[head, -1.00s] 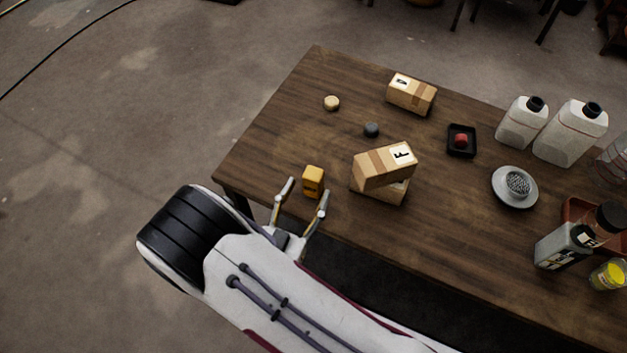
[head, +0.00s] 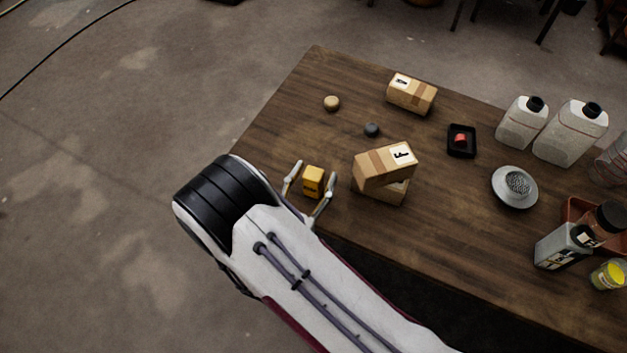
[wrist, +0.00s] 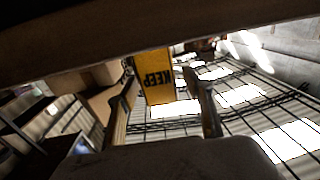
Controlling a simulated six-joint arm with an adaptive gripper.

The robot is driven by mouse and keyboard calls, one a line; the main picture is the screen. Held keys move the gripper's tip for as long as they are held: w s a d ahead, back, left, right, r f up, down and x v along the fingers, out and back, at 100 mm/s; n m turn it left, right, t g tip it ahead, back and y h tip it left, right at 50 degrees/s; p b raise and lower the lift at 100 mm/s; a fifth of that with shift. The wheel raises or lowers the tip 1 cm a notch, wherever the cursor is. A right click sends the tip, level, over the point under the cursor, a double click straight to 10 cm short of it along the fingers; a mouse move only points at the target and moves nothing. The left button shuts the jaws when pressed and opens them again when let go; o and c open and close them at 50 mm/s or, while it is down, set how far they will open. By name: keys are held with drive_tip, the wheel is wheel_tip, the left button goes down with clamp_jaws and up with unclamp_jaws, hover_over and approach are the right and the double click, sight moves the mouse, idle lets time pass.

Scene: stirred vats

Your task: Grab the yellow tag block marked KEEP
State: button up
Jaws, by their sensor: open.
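The yellow tag block (head: 313,182) stands near the front left edge of the wooden table in the head view. In the wrist view the yellow block (wrist: 154,76) shows the word KEEP, upside down, between my fingers. My gripper (head: 312,178) is open, with one finger on each side of the block in the head view. In the wrist view my gripper (wrist: 166,85) shows a gap between the right finger and the block; the left finger looks close to it. I cannot tell whether that finger touches.
Two stacked cardboard boxes, the top one marked F (head: 386,165), stand just right of my gripper on the table (head: 450,225). A round tan piece (head: 331,103) and a dark grey piece (head: 372,130) lie beyond. Bottles (head: 521,122) and a metal dish (head: 514,187) are farther right.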

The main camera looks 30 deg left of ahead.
idle(0.3)
drive_tip(key=c, duration=1.3)
drive_tip(key=shift+o, duration=0.2)
drive_tip(key=shift+r, duration=0.1)
drive_tip(key=shift+r, duration=4.9)
